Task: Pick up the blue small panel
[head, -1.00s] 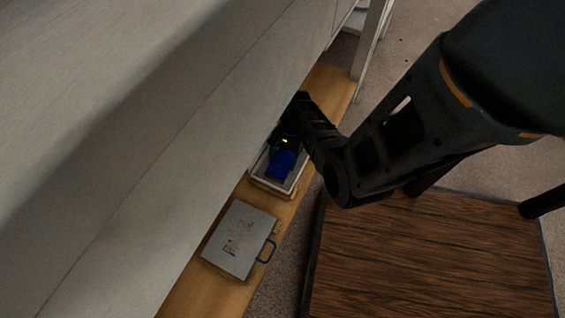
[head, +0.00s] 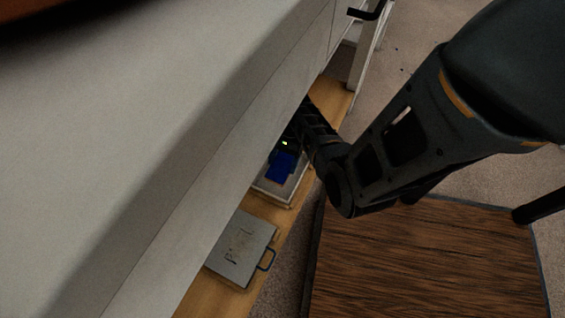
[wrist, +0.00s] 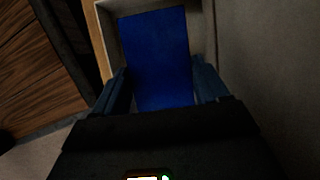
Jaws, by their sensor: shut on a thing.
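The blue small panel (head: 281,165) shows in the head view at the white tray on the wooden shelf. In the wrist view the blue panel (wrist: 157,55) is a flat rectangle lying between my two fingers. My gripper (wrist: 163,88) is shut on it, one finger at each long side. In the head view my gripper (head: 287,150) is dark and partly hidden by my arm and the white cabinet edge. I cannot tell whether the panel touches the tray.
The white tray (head: 270,190) stands on the wooden shelf (head: 268,212). A grey case with a handle (head: 241,250) lies nearer on the shelf. The big white cabinet face (head: 150,130) closes off the left. A dark wood-topped surface (head: 430,260) is at lower right.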

